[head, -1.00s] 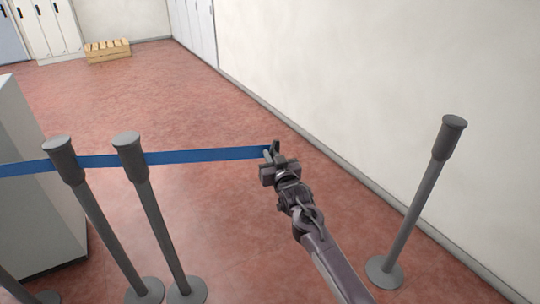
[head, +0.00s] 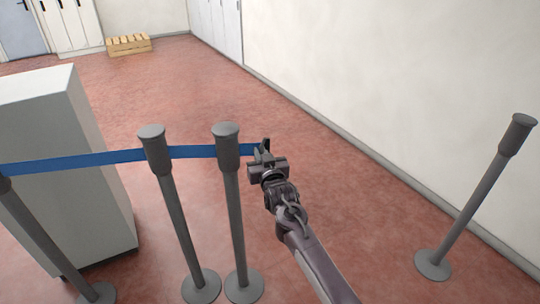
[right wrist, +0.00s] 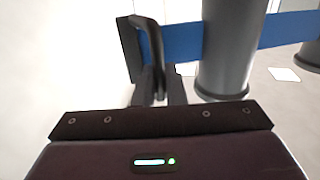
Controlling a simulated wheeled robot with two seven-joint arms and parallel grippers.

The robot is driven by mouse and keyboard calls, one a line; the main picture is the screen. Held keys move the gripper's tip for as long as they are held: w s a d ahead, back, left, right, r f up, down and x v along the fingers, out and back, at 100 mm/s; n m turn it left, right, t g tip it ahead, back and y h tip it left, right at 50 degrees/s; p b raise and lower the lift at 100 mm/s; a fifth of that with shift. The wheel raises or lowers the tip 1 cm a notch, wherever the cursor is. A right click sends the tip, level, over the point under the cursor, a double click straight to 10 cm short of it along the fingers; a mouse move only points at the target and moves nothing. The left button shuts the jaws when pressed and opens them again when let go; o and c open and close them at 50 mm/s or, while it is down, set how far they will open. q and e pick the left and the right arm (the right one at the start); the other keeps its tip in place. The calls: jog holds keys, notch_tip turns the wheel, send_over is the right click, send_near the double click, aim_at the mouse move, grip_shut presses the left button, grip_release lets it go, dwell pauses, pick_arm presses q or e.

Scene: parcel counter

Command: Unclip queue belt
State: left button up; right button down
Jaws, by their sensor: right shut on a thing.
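The blue queue belt (head: 110,158) runs from the post at the left edge, past two grey posts (head: 157,150) and (head: 229,150), to my right gripper (head: 263,150). My right gripper is shut on the belt's end, just to the right of the nearer of the two posts. In the right wrist view, the belt (right wrist: 182,38) leads from the gripper fingers (right wrist: 158,75) to behind a grey post (right wrist: 228,45). The clip at the belt's end is mostly hidden by the fingers. A separate grey post (head: 505,150) stands at the right with no belt on it. My left gripper is not in view.
A pale cabinet (head: 85,200) stands at the left behind the belt. A white wall (head: 400,80) runs along the right. The red floor between the posts and the wall is clear.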

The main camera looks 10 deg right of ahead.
aim_at(247, 146)
jog(key=shift+a, duration=1.1)
jog(key=shift+w+a, duration=0.1)
jog(key=shift+a, duration=0.4)
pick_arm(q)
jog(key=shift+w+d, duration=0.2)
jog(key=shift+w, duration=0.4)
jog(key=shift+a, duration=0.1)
pick_arm(e)
jog(key=c, duration=1.6)
grip_release()
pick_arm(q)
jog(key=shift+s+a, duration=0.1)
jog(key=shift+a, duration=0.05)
